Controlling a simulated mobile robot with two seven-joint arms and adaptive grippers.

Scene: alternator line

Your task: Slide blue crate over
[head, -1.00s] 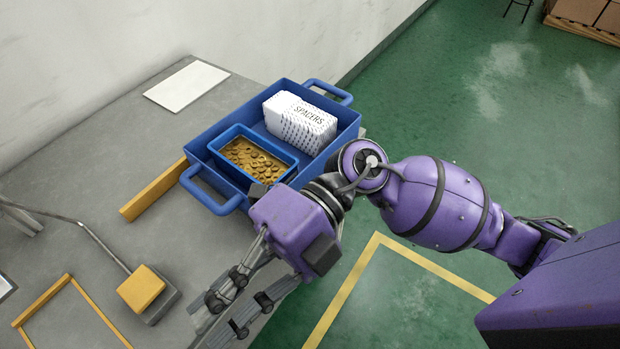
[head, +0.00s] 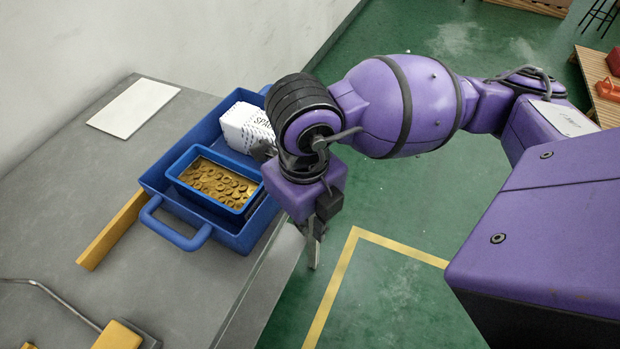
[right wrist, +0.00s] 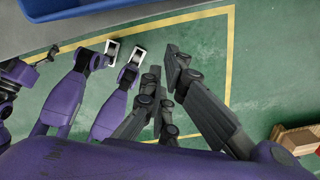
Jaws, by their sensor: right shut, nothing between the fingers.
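The blue crate (head: 236,241) sits on the grey table in the head view, its near handle toward the lower left. It holds a smaller blue bin (head: 180,160) of brass-coloured rings and a white spacers box (head: 240,125). My right gripper (head: 314,255) points down beside the crate's right side, past the table edge. It is shut and empty. In the right wrist view its fingers (right wrist: 164,66) are over the green floor, and a blue piece of the crate (right wrist: 50,10) shows at the top left. My left gripper is not in view.
A yellow bar (head: 112,232) lies on the table against the crate's left side. A white sheet (head: 133,107) lies farther back, near the wall. A yellow block (head: 118,336) with a bent rod is at the lower left. The table left of the bar is clear.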

